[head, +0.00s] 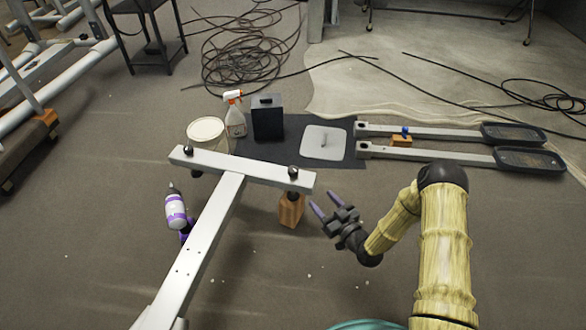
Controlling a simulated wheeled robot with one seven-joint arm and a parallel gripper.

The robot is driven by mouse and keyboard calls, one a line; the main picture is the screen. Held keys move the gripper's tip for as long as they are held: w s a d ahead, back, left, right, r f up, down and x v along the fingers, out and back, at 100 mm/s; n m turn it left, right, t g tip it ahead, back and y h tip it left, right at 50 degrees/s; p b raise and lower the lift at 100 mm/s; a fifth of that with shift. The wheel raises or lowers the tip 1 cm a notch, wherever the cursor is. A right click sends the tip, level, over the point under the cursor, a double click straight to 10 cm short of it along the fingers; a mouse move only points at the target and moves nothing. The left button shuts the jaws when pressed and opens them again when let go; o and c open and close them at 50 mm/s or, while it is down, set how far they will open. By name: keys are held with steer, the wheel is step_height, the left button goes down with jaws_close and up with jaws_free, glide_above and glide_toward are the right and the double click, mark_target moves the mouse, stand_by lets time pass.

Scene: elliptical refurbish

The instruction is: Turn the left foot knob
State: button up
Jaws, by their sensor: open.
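A grey T-shaped frame (225,195) lies across the middle of the head view. Its crossbar carries a round black foot knob (188,150) at the left end and another dark knob (293,172) near the right end. Dark foot parts show under both ends of the bar. Neither knob's turned position can be told. My gripper (324,202) is right of the crossbar's right end, apart from it. Its two purple-tipped fingers are spread and point up-left, with nothing between them.
A wooden block (291,211) stands under the crossbar's right end. A purple-and-white tool (176,211) is left of the frame. A white bucket (208,132), spray bottle (235,120), black box (267,122) and pedal arms (430,153) lie behind.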

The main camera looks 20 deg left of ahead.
mark_target(296, 173)
steer(key=shift+s, duration=0.25)
steer(key=b+x, duration=0.8)
steer(key=x, duration=0.8)
steer(key=shift+w+a+f+b, duration=0.15)
steer(key=shift+a+b, duration=0.2)
steer(key=shift+a, duration=0.05)
steer(key=shift+w+a, duration=0.2)
steer(key=shift+a, duration=0.05)
steer(key=c, duration=0.9)
